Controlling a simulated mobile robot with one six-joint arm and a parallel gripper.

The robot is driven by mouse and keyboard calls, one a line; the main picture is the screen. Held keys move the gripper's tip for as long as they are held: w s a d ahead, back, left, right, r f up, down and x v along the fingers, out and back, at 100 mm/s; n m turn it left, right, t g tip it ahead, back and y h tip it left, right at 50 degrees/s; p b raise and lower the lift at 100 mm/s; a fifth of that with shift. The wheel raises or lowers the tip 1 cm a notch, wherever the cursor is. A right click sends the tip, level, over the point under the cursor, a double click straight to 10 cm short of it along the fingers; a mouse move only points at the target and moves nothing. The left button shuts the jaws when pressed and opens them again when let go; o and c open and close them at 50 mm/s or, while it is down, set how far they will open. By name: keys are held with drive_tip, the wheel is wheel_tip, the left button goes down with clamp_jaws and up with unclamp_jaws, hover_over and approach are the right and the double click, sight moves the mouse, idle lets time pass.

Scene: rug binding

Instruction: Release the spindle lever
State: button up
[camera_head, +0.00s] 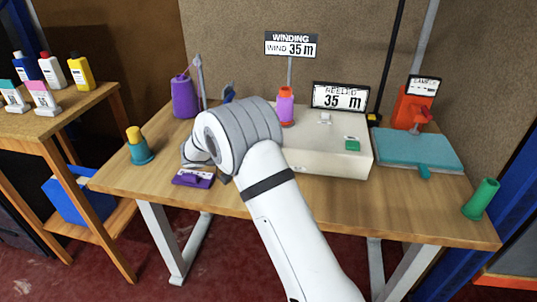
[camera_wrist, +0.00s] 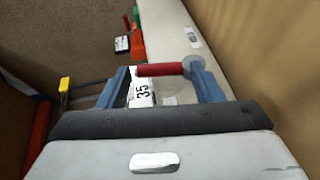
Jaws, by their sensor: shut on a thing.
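A lever with a red handle (camera_wrist: 160,70) and a grey round end (camera_wrist: 194,64) shows in the wrist view, lying across between the blue fingers. My gripper (camera_wrist: 158,75) is shut on it. In the head view my wrist hides the lever and most of the gripper. The cream winding machine (camera_head: 325,158) stands on the bench, with its left end behind my wrist. An orange-pink and purple spool (camera_head: 286,108) stands upright at the machine. The machine's display (camera_head: 340,97) reads "REELED 35 m". A sign (camera_head: 290,45) above reads "WINDING WIND 35 m".
A teal press or board (camera_head: 418,150) and an orange device (camera_head: 410,108) stand right of the machine. A green cylinder (camera_head: 481,198) stands at the front right corner.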

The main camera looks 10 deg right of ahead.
drive_tip(key=o, duration=1)
drive_tip(key=shift+a, duration=0.1)
drive_tip(key=a, duration=0.5)
drive_tip(key=a+r, duration=0.1)
drive_tip(key=a, duration=0.1)
drive_tip(key=shift+s+a, duration=0.35)
drive_tip(key=s+d+r+g+y+p, duration=0.3)
drive_tip(key=s+d+r+y+p, duration=0.45)
drive_tip(key=s+d+r, duration=0.45)
drive_tip(key=s+d+r+t+y+p, duration=0.1)
drive_tip(key=s+y+p, duration=0.1)
drive_tip(key=s, duration=0.4)
drive_tip(key=s+d+r+t+y+p, duration=0.1)
drive_tip(key=s+r+y+p, duration=0.1)
drive_tip(key=s+y, duration=0.2)
drive_tip(key=s+d+r+t+y+p, duration=0.1)
drive_tip(key=s+r+t+y+p, duration=0.1)
drive_tip(key=s, duration=0.6)
drive_tip(key=shift+s+r+y, duration=0.1)
drive_tip(key=shift+y, duration=0.35)
